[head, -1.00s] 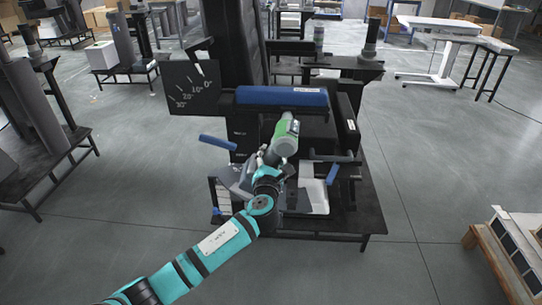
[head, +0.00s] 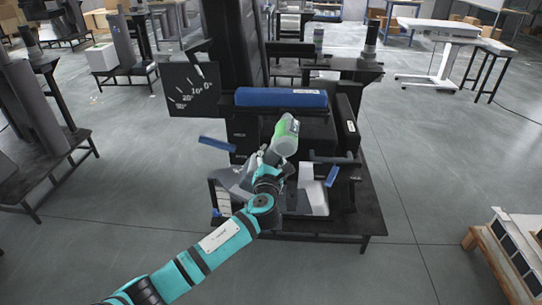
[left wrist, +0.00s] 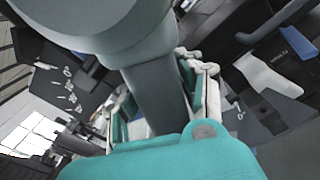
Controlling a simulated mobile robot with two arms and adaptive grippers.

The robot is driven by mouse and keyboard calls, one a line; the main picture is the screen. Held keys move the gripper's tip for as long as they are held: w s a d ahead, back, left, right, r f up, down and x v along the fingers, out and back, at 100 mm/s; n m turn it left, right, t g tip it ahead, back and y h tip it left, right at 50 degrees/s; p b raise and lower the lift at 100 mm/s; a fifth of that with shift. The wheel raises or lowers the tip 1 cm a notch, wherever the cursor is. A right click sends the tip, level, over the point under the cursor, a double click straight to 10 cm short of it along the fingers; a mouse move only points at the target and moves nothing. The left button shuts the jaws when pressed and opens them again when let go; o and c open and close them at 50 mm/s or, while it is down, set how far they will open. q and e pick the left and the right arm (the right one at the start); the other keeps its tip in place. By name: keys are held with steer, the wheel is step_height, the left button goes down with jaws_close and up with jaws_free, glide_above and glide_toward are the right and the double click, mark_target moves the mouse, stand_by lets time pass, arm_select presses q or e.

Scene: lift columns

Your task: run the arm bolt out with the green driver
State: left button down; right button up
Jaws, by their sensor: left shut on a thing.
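The green driver (head: 286,137) stands tilted in front of the dark lift column, its green and pale body uppermost. My left gripper (head: 270,165) is shut on it, at the end of the teal arm. In the left wrist view a thick grey cylindrical body, likely the driver's (left wrist: 155,80), fills the middle between the gripper's fingers (left wrist: 158,110). I cannot make out the arm bolt; the gripper and driver cover that area. My right gripper is not in view.
A blue padded bar (head: 280,98) lies across the column's front above the driver. A dark angle-scale plate (head: 188,92) is at its left. Blue handles flank the driver on the left (head: 217,144) and right (head: 332,175). A white tray (head: 314,198) sits below.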

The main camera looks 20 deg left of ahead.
mark_target(271, 160)
arm_select(q)
steer(key=shift+w+r+p, duration=0.1)
steer(key=shift+r+p, duration=0.1)
steer(key=shift+p, duration=0.25)
stand_by(0.6)
steer(key=shift+r, duration=0.3)
stand_by(0.4)
steer(key=shift+s+a+r+p, duration=0.1)
steer(key=shift+s+p, duration=0.1)
steer(key=shift+p, duration=0.5)
steer(key=shift+s+p, duration=0.15)
steer(key=shift+p, duration=0.4)
stand_by(0.8)
steer(key=shift+s+d, duration=0.1)
steer(key=shift+d, duration=0.15)
steer(key=shift+s+f+p, duration=0.1)
steer(key=shift+f+p, duration=0.1)
steer(key=shift+p, duration=0.15)
steer(key=shift+p+v, duration=0.55)
steer(key=shift+v, duration=0.55)
steer(key=shift+p+v, duration=0.65)
steer(key=shift+v, duration=0.6)
steer(key=shift+f, duration=0.25)
